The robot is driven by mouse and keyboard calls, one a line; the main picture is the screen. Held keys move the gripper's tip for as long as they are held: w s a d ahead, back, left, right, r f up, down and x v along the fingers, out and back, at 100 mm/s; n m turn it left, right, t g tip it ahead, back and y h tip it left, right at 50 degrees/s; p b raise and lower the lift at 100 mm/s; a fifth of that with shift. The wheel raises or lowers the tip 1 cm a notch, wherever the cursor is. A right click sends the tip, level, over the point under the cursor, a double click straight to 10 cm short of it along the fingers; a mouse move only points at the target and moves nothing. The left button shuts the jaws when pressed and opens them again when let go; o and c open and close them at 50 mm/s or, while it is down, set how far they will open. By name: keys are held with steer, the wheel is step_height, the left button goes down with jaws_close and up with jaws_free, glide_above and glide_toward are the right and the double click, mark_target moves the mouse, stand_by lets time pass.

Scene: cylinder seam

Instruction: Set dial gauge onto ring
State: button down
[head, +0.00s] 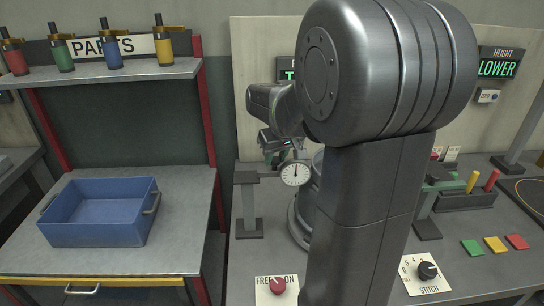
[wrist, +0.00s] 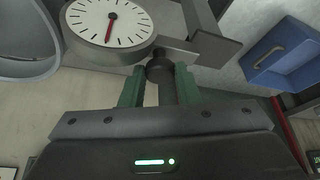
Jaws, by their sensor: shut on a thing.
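The dial gauge (head: 295,173) has a round white face and a dark rim. In the wrist view the dial gauge (wrist: 108,18) shows a red needle, and its top is cut off by the frame edge. My gripper (wrist: 160,72) is shut on the gauge's dark stem, between two green fingers. In the head view my gripper (head: 285,145) is just above the gauge, partly hidden by my arm. A grey round ring (head: 301,215) stands behind and right of the gauge, mostly hidden by my arm. Whether gauge and ring touch I cannot tell.
A grey post with a flat top (head: 249,205) stands close left of the gauge. A blue bin (head: 98,212) sits on the left bench. A red knob (head: 278,286) and a stitch dial (head: 427,271) are at the front. Coloured pads (head: 495,244) lie on the right.

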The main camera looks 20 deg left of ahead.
steer(key=c, duration=1.4)
jaws_free()
steer(key=shift+w+d, duration=0.1)
steer(key=o, duration=0.3)
steer(key=shift+w+d, duration=0.1)
steer(key=shift+d, duration=0.1)
steer(key=shift+a, duration=0.1)
steer(key=v, duration=1.4)
steer(key=shift+b, duration=0.3)
steer(key=shift+f, duration=0.15)
steer(key=x, duration=1.3)
steer(key=shift+a+f+p, duration=0.15)
steer(key=shift+f+p, duration=0.1)
steer(key=shift+p, duration=0.05)
steer(key=shift+a, duration=0.2)
